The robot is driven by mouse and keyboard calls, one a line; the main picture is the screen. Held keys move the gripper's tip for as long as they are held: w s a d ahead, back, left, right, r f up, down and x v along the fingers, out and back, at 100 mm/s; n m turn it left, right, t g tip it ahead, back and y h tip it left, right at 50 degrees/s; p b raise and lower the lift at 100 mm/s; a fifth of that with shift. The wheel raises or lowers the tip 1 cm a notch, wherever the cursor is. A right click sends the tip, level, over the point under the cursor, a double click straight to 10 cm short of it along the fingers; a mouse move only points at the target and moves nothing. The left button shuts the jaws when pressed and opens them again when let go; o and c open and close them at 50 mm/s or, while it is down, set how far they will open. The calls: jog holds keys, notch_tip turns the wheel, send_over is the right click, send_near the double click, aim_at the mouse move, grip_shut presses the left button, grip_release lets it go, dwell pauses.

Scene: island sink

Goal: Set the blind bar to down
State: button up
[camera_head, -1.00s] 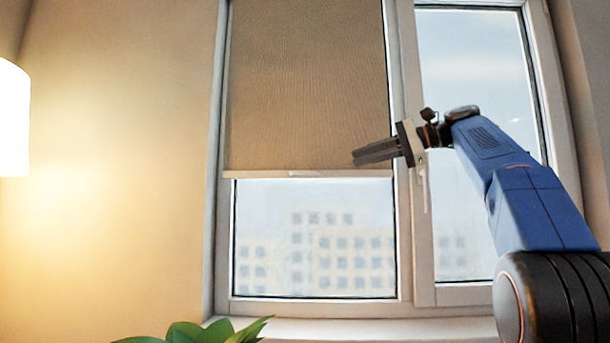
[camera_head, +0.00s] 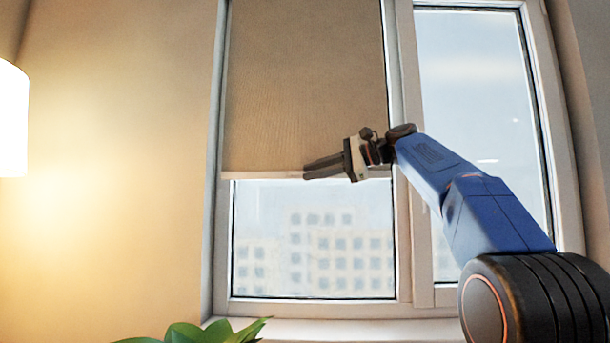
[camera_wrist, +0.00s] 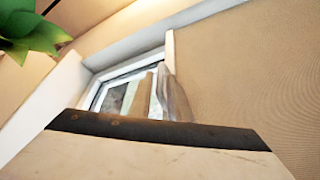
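The tan roller blind (camera_head: 290,80) covers the upper part of the left window pane. Its pale blind bar (camera_head: 262,175) runs level along the bottom edge, roughly halfway down the pane. My gripper (camera_head: 305,169) is at the bar's height, in front of its middle-right part, with its dark fingers pointing left. The fingers and wrist hide part of the bar. I cannot tell whether they touch it or how far apart they are.
The white window frame (camera_head: 404,240) stands between the two panes. The right pane (camera_head: 475,80) has no blind over it. A green plant (camera_head: 190,333) is at the bottom below the sill, and a lit lamp (camera_head: 12,115) is at far left. The glass below the bar is unobstructed.

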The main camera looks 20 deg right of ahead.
jog(key=shift+x, duration=1.45)
grip_shut()
jog(key=shift+f, duration=0.15)
notch_tip(320, 180, down, 35)
jog(key=shift+f, duration=0.25)
grip_release()
